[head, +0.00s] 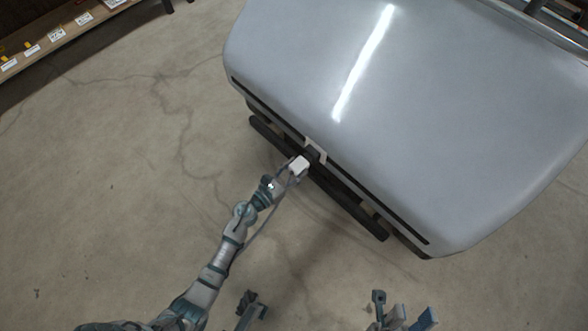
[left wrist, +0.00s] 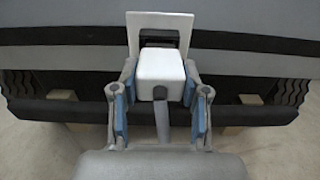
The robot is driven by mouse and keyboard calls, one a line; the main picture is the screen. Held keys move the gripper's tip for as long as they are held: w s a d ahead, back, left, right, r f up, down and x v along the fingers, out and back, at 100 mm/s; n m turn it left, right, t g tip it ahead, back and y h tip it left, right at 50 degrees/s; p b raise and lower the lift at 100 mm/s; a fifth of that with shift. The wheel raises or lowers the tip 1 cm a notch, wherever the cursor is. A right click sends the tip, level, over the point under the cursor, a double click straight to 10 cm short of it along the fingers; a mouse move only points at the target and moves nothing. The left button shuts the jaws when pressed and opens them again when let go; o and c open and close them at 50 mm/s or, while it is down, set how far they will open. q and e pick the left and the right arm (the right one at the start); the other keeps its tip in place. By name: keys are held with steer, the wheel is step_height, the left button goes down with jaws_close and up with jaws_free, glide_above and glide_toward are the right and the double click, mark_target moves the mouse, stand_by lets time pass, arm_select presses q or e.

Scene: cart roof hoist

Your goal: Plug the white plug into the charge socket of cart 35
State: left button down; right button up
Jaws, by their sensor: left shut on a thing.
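The white plug (left wrist: 160,72) is a block with a grey cable (left wrist: 163,122) running back from it. My left gripper (head: 293,172) is shut on the plug, one finger on each side in the left wrist view. The charge socket is a dark opening in a white frame (left wrist: 186,28) on the cart's end. The plug overlaps the frame's lower part, and dark opening shows above it. I cannot tell whether it is inserted. The grey cart (head: 430,110) shows no readable number. My right gripper (head: 403,308) is empty at the bottom edge, its fingers apart.
A black bumper bar (head: 350,212) runs along the cart's lower edge, below the socket. A shelf with labels (head: 55,36) stands at the far upper left. The concrete floor (head: 120,150) left of the cart is clear.

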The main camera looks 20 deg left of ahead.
arm_select(q)
steer(key=shift+x, duration=1)
steer(key=c, duration=0.5)
jaws_free()
steer(key=shift+s+a, duration=0.15)
steer(key=shift+s, duration=0.1)
steer(key=v, duration=1.1)
steer(key=shift+s, duration=0.15)
